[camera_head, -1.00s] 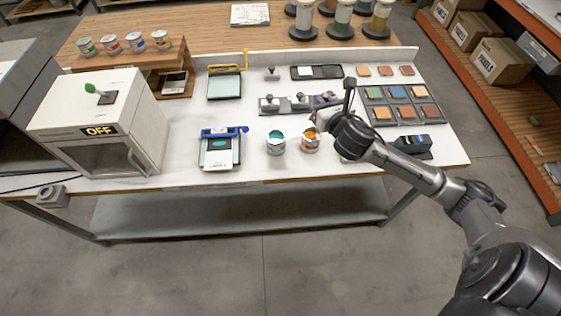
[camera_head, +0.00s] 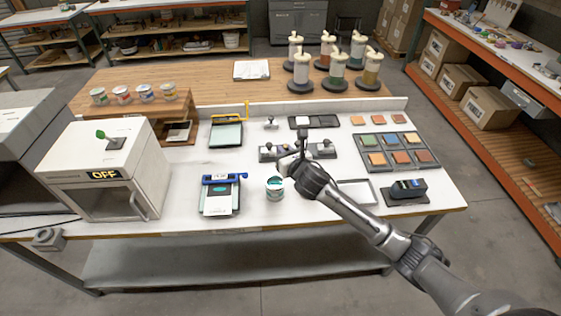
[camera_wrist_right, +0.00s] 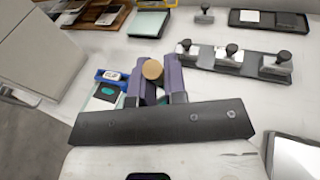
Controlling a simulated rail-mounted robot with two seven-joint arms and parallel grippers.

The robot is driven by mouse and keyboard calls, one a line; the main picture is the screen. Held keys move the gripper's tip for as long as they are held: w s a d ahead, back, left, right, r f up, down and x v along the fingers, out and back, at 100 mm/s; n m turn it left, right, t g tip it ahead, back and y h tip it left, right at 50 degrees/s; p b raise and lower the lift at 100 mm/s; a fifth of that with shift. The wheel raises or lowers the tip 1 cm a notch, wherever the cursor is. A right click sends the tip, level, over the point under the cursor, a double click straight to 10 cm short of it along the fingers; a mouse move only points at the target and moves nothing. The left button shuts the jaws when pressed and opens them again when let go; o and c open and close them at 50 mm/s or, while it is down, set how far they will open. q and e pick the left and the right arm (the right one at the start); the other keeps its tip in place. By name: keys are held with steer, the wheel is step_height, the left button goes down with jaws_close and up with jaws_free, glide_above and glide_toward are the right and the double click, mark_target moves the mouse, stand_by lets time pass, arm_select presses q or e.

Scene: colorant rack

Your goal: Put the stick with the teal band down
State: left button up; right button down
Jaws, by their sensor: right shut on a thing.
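My right gripper (camera_head: 291,167) is over the white bench, just above and to the right of the can with teal paint (camera_head: 275,188) in the head view. In the right wrist view, its two purple-grey fingers (camera_wrist_right: 161,84) are shut on a stick (camera_wrist_right: 152,69), of which the round tan end shows between them. The rest of the stick and its teal band are hidden, and I cannot tell whether its lower end touches anything. My left gripper is in neither view.
A blue-clamped board with a card (camera_head: 220,195) lies left of the can. A dark strip with several knobs (camera_head: 268,151) lies behind my gripper. A tray of colour tiles (camera_head: 398,139) and a dark device (camera_head: 408,188) are at the right. The white oven-like box (camera_head: 105,165) stands left.

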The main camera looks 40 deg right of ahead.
steer(key=f, duration=0.3)
steer(key=w+f, duration=0.1)
steer(key=shift+a+f, duration=0.3)
steer(key=shift+f, duration=0.05)
steer(key=shift+f, duration=0.4)
steer(key=shift+f+b, duration=0.2)
steer(key=shift+b, duration=0.1)
steer(key=c, duration=1.2)
jaws_free()
steer(key=shift+o, duration=0.2)
steer(key=shift+r, duration=0.15)
